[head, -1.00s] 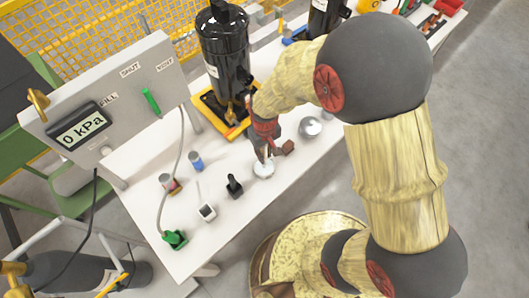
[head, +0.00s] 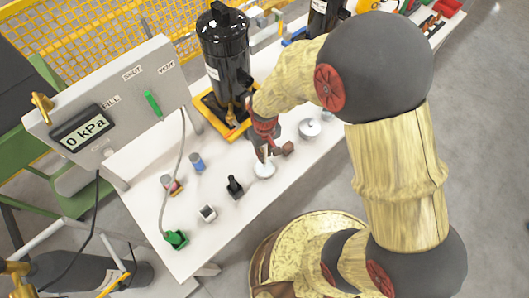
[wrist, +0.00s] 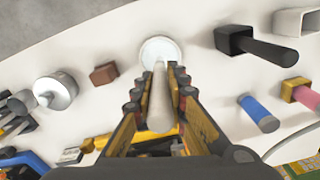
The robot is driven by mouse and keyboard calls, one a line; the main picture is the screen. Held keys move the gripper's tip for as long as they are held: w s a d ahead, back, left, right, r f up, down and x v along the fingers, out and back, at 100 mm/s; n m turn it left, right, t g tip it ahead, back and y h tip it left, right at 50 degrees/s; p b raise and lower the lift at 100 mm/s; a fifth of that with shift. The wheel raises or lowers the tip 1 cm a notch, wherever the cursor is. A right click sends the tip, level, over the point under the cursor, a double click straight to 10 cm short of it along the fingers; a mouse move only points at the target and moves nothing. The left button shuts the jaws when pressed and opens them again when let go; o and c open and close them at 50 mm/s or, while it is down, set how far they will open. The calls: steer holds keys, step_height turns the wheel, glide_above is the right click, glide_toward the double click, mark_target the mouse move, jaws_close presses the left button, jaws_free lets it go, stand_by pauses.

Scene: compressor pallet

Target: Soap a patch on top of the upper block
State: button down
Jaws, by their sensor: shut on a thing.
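My gripper (head: 264,142) points down over the white worktop. Its fingers, also in the wrist view (wrist: 160,82), are closed around a pale, round stick (wrist: 160,112). The far end of the stick meets a shallow, round white dish (wrist: 160,49); I cannot tell whether it touches the contents. The dish also shows in the head view (head: 264,170), just below the gripper. A tall black cylinder (head: 224,50) stands in a yellow-edged tray behind the gripper, with brass fittings low at its front. I cannot make out which part is the upper block; my arm and fingers hide some fittings.
A small brown block (wrist: 104,74) and a silver lidded pot (wrist: 55,90) are near the dish. A black-handled piece (head: 235,188), white square cup (head: 207,213), blue cylinder (head: 196,162) and green connector (head: 175,240) with its hose stand left. A gauge panel (head: 112,98) rises at left.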

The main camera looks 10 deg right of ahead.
steer(key=shift+r+p, duration=1.85)
steer(key=shift+r, duration=0.8)
steer(key=shift+r, duration=0.1)
